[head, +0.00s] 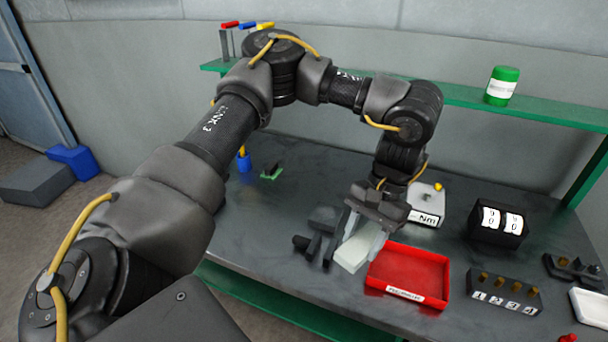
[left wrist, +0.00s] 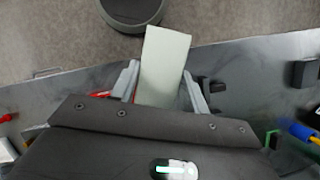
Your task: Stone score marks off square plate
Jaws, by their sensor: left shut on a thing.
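My left gripper (head: 360,238) points down over the table, shut on a pale grey-green block, the stone (head: 353,254). The stone sticks out below the fingers, near the left edge of the red tray; I cannot tell whether it touches anything. In the left wrist view the stone (left wrist: 165,58) stands out between the two grey fingers of the left gripper (left wrist: 160,88). A dark fixture (head: 322,226) with a black knob is just left of the stone. I cannot make out a square plate or its score marks. My right gripper is out of view.
A red labelled tray (head: 444,281) lies right of the stone. Behind it is a white box marked Nm (head: 427,219). A black counter (head: 482,236) and a numbered block with brass pieces (head: 503,297) stand further right. A green shelf (head: 455,97) runs behind; the table's left part is mostly clear.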

